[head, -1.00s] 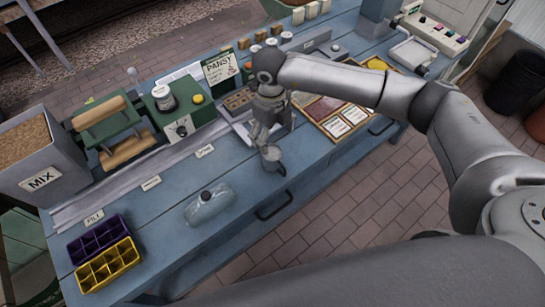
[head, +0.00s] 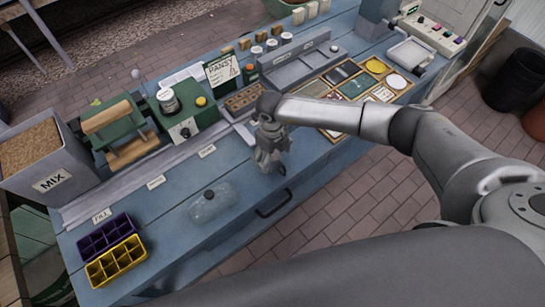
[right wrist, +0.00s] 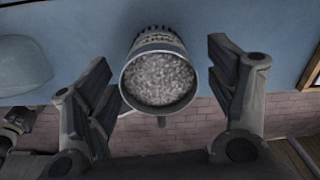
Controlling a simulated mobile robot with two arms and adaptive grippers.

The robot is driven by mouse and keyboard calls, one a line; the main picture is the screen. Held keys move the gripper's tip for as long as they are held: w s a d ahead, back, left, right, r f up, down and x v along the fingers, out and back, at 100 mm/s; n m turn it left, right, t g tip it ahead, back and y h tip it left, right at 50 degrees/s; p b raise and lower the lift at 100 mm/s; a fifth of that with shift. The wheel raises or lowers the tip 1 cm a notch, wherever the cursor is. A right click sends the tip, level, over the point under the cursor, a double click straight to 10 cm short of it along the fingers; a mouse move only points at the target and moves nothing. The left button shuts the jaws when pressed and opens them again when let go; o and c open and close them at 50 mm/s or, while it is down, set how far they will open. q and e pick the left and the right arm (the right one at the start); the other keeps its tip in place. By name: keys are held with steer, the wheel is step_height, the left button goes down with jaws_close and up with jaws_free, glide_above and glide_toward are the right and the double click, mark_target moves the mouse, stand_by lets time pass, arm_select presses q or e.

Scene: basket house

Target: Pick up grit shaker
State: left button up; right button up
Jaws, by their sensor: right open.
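The grit shaker (right wrist: 160,78) shows in the right wrist view as a grey metal cup full of pale grey grit, with a small handle or tab at its near side. It stands near the front edge of the blue bench. My right gripper (head: 268,163) is open over that edge in the head view and hides most or all of the shaker there. In the right wrist view its two fingers lie left and right of the shaker, with a gap on each side.
Purple (head: 105,236) and yellow (head: 117,262) trays sit at the front left. A green machine (head: 185,125) and a grey MIX bin (head: 50,165) stand behind. A wooden tray of packets (head: 350,90) is at the right.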

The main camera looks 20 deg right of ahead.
steer(key=c, duration=1.3)
steer(key=shift+o, duration=0.2)
steer(key=shift+r, duration=0.1)
